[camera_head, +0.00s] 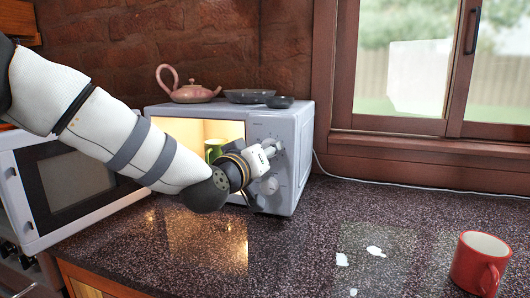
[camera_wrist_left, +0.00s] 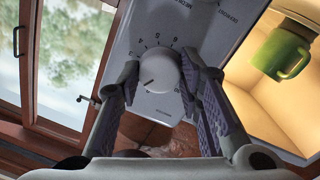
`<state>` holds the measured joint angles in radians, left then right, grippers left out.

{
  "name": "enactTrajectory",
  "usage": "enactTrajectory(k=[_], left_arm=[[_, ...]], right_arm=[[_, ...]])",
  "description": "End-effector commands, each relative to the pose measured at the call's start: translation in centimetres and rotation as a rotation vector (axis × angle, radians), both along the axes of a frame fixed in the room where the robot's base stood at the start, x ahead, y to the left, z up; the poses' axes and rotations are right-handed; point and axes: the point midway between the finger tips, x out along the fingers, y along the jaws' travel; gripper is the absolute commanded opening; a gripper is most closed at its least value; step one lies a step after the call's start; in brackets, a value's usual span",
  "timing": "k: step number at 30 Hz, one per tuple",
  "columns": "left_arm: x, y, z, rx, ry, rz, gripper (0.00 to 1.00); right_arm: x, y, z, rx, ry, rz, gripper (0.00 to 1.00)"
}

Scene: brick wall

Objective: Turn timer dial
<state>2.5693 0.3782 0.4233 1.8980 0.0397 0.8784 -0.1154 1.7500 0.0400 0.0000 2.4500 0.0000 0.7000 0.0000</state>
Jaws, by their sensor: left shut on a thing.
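A white microwave (camera_head: 297,150) stands on the counter against the brick wall, with its lit inside showing. A round dial (camera_wrist_left: 159,71) with numbers around it sits on its light control panel in the left wrist view. My left gripper (camera_head: 272,167) is at the panel on the microwave's right side. In the left wrist view its two fingers (camera_wrist_left: 161,78) lie on either side of the dial and are shut on it. The head view hides most of the dial behind the gripper. My right gripper is not in view.
A green mug (camera_head: 213,149) stands inside the microwave. The microwave door (camera_head: 75,185) hangs open to the left. A teapot (camera_head: 190,92) and dark dishes (camera_head: 249,97) sit on top. A red mug (camera_head: 480,262) stands at the right; the middle counter is mostly clear beyond white spots.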

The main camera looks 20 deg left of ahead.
Motion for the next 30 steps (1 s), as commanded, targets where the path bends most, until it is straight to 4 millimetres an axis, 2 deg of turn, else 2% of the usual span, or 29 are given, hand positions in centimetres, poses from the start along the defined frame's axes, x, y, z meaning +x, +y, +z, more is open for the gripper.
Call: enactTrajectory(k=[8,9,12,22,26,30], left_arm=[[0.0,0.0,0.0,0.0,0.0,0.001,0.05],[0.0,0.0,0.0,0.0,0.0,0.0,0.35],[0.0,0.0,0.0,0.0,0.0,0.0,0.53],[-0.5,0.0,0.0,0.0,0.0,0.0,0.53],[-3.3,0.3,0.2,-0.001,0.001,-0.001,0.53],[-7.3,0.7,0.4,-0.001,0.0,-0.001,0.53]], right_arm=[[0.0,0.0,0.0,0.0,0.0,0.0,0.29],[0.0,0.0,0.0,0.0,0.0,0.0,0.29],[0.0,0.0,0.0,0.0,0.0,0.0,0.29],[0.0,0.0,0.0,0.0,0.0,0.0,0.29],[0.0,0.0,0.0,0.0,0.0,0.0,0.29],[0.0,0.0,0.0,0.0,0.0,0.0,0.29]])
